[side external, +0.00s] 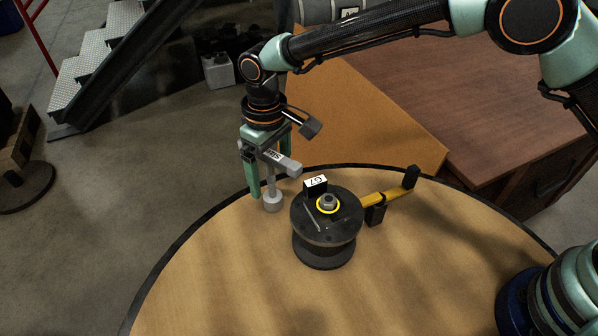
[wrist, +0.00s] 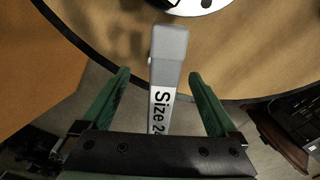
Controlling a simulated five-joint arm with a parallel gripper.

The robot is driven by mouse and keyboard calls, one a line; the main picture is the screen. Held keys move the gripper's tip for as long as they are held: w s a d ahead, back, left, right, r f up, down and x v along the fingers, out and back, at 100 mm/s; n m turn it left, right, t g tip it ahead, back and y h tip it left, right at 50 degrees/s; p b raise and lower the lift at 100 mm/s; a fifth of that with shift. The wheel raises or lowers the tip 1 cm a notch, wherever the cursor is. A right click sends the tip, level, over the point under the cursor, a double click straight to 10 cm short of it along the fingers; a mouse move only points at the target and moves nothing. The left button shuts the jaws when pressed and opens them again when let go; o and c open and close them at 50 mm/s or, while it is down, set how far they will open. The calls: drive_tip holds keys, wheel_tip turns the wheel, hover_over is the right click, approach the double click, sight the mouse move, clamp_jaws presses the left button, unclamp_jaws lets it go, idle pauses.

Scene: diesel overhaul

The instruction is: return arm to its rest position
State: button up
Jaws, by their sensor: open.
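My gripper (side external: 264,180) points down over the far left edge of the round table (side external: 205,265). In the wrist view its two green fingers (wrist: 158,76) are apart. A grey tool (side external: 272,201) with a round foot and a bar marked "Size 24" is at the gripper in the side view. In the wrist view the bar (wrist: 168,65) runs between the fingers, with a gap on each side. The side view does not show clearly whether the foot touches the table. My arm reaches in from the upper right.
A dark flanged hub (side external: 325,232) with a yellow ring and a "G7" tag (side external: 315,182) stands close right of the tool. A yellow-handled tool (side external: 385,196) lies beside it. A brown bench (side external: 480,90) stands behind. The table's front left is clear.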

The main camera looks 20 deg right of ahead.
drive_tip(key=shift+r, duration=0.1)
drive_tip(key=shift+r, duration=4.4)
